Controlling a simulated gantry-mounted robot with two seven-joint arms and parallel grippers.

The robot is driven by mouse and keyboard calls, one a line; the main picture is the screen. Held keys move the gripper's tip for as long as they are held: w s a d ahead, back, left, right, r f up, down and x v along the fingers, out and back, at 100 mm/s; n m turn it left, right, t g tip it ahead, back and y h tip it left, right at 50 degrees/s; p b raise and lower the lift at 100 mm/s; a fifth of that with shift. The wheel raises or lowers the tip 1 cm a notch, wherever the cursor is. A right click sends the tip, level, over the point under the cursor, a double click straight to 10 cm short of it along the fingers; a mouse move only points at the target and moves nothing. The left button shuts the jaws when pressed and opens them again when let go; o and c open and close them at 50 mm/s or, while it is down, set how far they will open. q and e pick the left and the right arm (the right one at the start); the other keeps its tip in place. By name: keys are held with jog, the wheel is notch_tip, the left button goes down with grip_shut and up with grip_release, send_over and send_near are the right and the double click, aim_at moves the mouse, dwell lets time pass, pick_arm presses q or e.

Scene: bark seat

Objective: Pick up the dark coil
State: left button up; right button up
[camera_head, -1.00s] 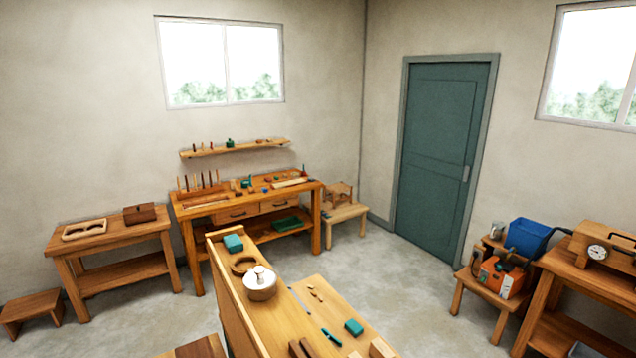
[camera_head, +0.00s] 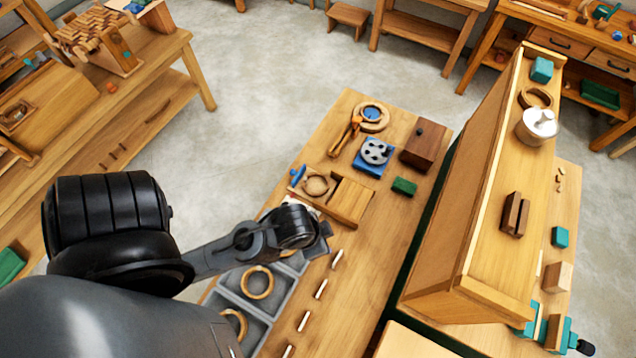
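A brown ring-shaped coil (camera_head: 536,97) lies on top of the tall wooden divider, between a teal block and a white round pot; I cannot tell if it is the dark coil. Lighter coils lie in a grey compartment tray: one (camera_head: 257,282) in a middle compartment, another (camera_head: 232,325) nearer and partly hidden by my arm. Another thin ring (camera_head: 316,185) lies in a small wooden holder. My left gripper (camera_head: 308,240) hangs over the tray's far end, apart from these coils; its fingers are mostly hidden. My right gripper is out of view.
The tall divider (camera_head: 485,200) walls off the bench's right side. Along the bench stand a blue-based dial device (camera_head: 374,155), a dark brown box (camera_head: 424,145), a green block (camera_head: 404,187) and several pale pegs. A white pot (camera_head: 537,126) stands beside the brown coil.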

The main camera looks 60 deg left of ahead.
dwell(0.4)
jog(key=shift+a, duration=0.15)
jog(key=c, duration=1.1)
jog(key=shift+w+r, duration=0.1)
